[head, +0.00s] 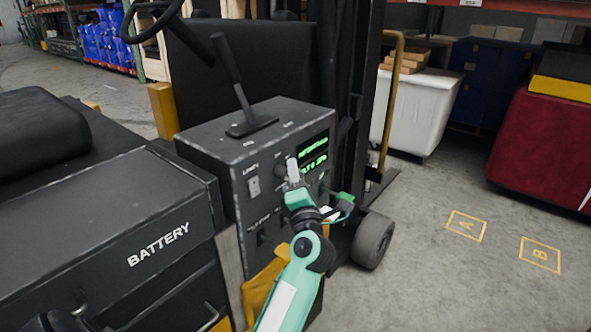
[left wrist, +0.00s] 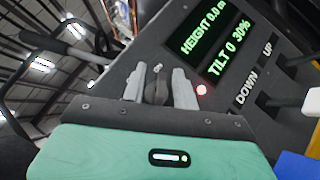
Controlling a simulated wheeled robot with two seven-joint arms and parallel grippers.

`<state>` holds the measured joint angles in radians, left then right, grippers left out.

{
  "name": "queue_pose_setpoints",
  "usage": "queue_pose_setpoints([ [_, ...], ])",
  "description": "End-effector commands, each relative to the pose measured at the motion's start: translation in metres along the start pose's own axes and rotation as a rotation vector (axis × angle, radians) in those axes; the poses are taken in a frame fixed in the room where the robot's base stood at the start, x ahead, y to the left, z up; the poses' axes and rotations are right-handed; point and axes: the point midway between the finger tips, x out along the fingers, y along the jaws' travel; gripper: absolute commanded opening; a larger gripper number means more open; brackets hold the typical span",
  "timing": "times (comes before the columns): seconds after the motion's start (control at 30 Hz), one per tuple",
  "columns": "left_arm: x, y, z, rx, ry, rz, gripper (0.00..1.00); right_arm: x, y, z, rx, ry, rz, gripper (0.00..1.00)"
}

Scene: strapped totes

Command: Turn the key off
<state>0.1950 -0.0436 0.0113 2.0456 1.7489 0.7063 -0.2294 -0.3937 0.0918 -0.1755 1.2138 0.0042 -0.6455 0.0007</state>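The control box (head: 215,150) of a forklift carries a lit green display (head: 313,152), which reads HEIGHT 0.0 m, TILT 0 and 30% in the left wrist view (left wrist: 215,40). A dark key knob (left wrist: 157,88) sits on the panel below the display. My left gripper (head: 292,172) is at the panel front, with its two grey fingers (left wrist: 160,88) on either side of the knob. The fingers look parted, with a narrow gap beside the knob; firm contact does not show. A red light (left wrist: 202,90) glows right of the fingers.
A black lever (head: 237,90) rises from the box top. The BATTERY cabinet (head: 100,210) stands at left. DOWN and UP labels with switches lie right of the fingers in the wrist view. A white bin (head: 420,110) and red container (head: 535,145) stand behind open floor at right.

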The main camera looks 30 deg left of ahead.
Motion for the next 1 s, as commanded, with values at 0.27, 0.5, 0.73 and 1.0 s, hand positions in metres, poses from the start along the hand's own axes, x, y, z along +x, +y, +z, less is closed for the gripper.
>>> queue_pose_setpoints([
  [0.27, 0.007, 0.000, 0.000, 0.001, 0.000, 0.001, 0.29, 0.002, 0.000, 0.004, -0.001, -0.002, 0.001, 0.36],
  [0.5, 0.006, 0.000, 0.000, 0.000, 0.000, 0.001, 0.04, 0.002, 0.001, 0.004, -0.001, -0.003, 0.001, 0.36],
  [0.73, 0.006, 0.000, -0.001, 0.001, 0.001, 0.000, 0.00, 0.002, 0.001, 0.004, -0.002, -0.004, 0.001, 0.36],
  [1.0, 0.006, -0.002, -0.002, -0.010, 0.003, 0.010, 0.00, -0.002, -0.001, -0.005, 0.002, 0.001, -0.001, 0.36],
])
